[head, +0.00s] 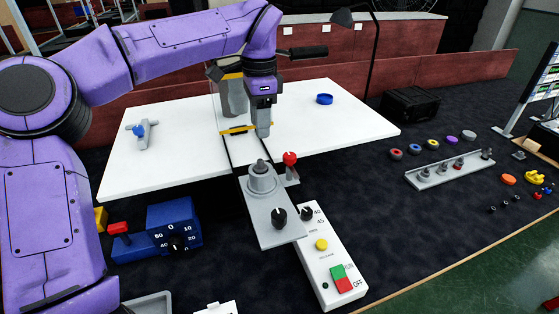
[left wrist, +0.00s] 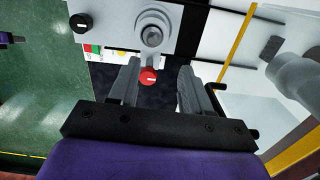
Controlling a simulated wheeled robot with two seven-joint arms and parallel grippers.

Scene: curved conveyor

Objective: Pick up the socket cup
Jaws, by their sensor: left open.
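A grey stepped round piece with a hollow-looking top, likely the socket cup (head: 262,179), sits on a light grey plate (head: 275,219) at the front edge of the white table. It also shows in the left wrist view (left wrist: 153,36), upper middle. My left gripper (head: 263,134) points down behind and above it, apart from it. In the left wrist view my left gripper (left wrist: 158,72) has its fingers spread, with nothing held. A red knob (head: 290,159) stands beside the round piece and appears between the fingers in the wrist view (left wrist: 148,77). My right gripper is not in view.
A grey post (head: 233,100) stands close behind my left gripper. A white control box (head: 326,251) lies in front. A grey tray (head: 425,177) is at right.

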